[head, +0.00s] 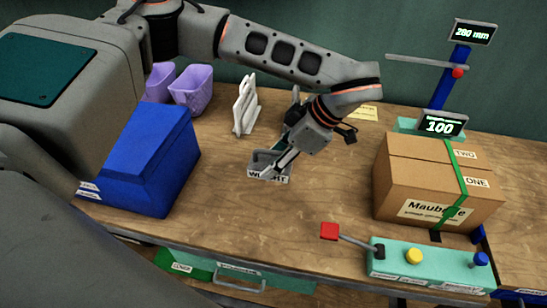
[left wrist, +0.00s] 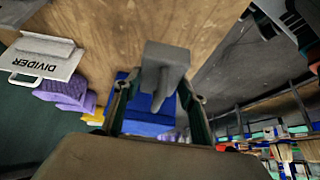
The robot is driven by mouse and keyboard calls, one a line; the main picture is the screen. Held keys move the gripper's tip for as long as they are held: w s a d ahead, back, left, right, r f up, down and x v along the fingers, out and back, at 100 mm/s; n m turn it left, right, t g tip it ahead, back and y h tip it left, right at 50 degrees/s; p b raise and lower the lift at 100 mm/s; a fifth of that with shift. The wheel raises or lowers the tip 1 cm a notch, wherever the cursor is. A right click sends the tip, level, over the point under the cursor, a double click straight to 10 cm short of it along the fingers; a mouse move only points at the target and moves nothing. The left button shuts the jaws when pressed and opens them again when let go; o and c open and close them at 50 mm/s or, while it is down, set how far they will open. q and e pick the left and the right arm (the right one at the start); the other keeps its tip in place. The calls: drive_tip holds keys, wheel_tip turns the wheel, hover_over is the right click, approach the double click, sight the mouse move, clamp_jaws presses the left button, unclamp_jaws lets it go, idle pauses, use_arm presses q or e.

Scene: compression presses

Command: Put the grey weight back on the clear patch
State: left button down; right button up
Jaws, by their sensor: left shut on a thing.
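The grey weight (head: 262,158) is at the middle of the wooden bench, with a white label reading roughly "WEIGHT" at its front. My left gripper (head: 277,165) comes down over it and is shut on it. In the left wrist view the grey weight (left wrist: 166,72) shows between the two fingers. I cannot tell whether its underside touches the bench. No marked clear patch stands out; bare bench top (head: 310,205) lies around the weight. My right gripper is not in view.
A blue box (head: 150,160) and purple bins (head: 190,88) stand to the left, with white dividers (head: 245,105) behind. A cardboard box (head: 437,180) under a green strap stands right. A teal control panel (head: 425,268) with a red-ended lever (head: 330,231) is at the front.

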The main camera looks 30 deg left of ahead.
use_arm(q)
wheel_tip(320, 180, down, 11)
drive_tip(key=shift+r, duration=0.2)
drive_tip(key=shift+f, duration=2.35)
drive_tip(key=shift+f, duration=0.1)
drive_tip(key=c, duration=1.2)
unclamp_jaws()
drive_tip(key=v, duration=1.2)
drive_tip(key=shift+b, duration=0.4)
drive_tip(key=shift+s, duration=0.15)
